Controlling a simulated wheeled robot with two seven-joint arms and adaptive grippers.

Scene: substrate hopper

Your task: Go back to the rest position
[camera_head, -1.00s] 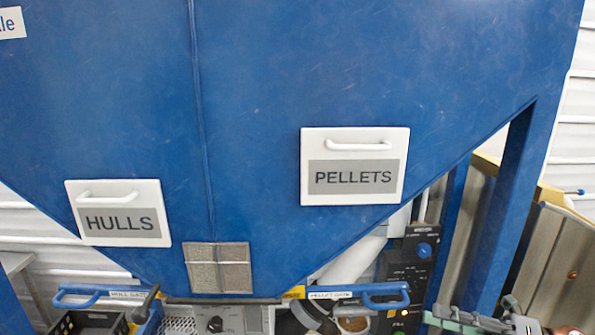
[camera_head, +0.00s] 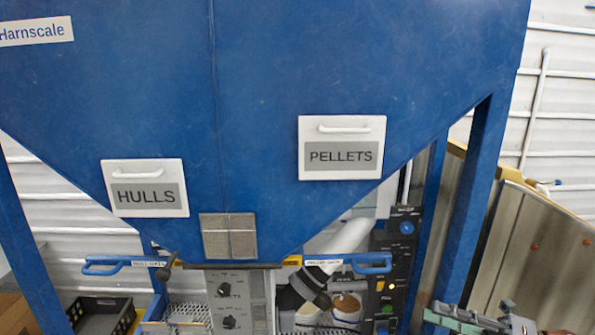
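The blue substrate hopper (camera_head: 270,90) fills the upper part of the head view. It carries a white HULLS door (camera_head: 143,170) at the left and a white PELLETS door (camera_head: 340,160) at the right, both flush against it. A blue HULLS gate handle (camera_head: 105,268) and a blue PELLETS gate handle (camera_head: 372,268) sit below. My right gripper (camera_head: 480,322) shows at the bottom right edge, cut off by the frame. It is well clear of the hopper, and its fingers cannot be judged. My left gripper is out of view.
A control panel (camera_head: 225,303) with dark knobs is under the hopper. A black button panel (camera_head: 402,255) stands to its right. A black crate (camera_head: 100,314) sits at the lower left. A blue support leg (camera_head: 470,200) and metal sheeting (camera_head: 535,255) are on the right.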

